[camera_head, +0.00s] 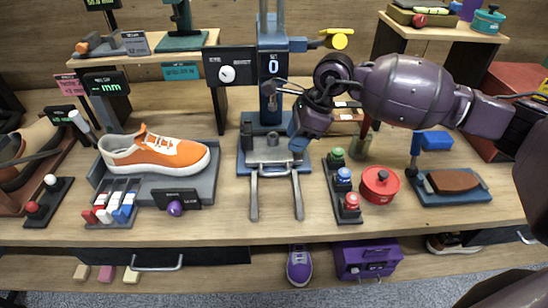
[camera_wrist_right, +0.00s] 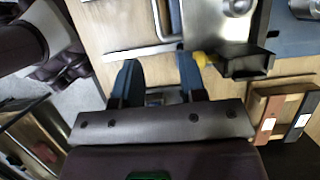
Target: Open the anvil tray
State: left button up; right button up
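The press (camera_head: 270,95) stands at the middle of the bench on a blue base. The anvil tray seems to be the grey metal part (camera_head: 262,157) low in that base; how far out it sits is not clear. Two grey bars reach forward from the base, a left one (camera_head: 254,200) and a right one (camera_head: 298,198). My right gripper (camera_head: 301,138) is at the right side of the base, partly hidden by its own wrist. In the right wrist view the gripper (camera_wrist_right: 160,82) has its fingers apart, with nothing seen between them, near a metal bar (camera_wrist_right: 140,52). My left gripper is not in view.
An orange sneaker (camera_head: 160,152) lies on a grey tray at left. A row of coloured buttons (camera_head: 343,182) and a red pot (camera_head: 380,185) stand right of the bars. A brush (camera_head: 453,181) lies on a blue stand farther right. The bench between the bars is clear.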

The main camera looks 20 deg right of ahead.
aim_at(275, 173)
jog(key=x, duration=0.4)
jog(key=b+x, duration=0.1)
jog(key=x, duration=0.4)
jog(key=shift+s+a+f, duration=0.15)
jog(key=shift+s+f, duration=0.05)
jog(key=shift+w+a+f, duration=0.1)
jog(key=shift+a+f, duration=0.15)
jog(key=shift+f, duration=0.25)
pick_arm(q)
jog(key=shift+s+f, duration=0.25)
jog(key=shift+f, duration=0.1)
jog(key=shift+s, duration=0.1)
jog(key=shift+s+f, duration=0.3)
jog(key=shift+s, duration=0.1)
pick_arm(e)
grip_shut()
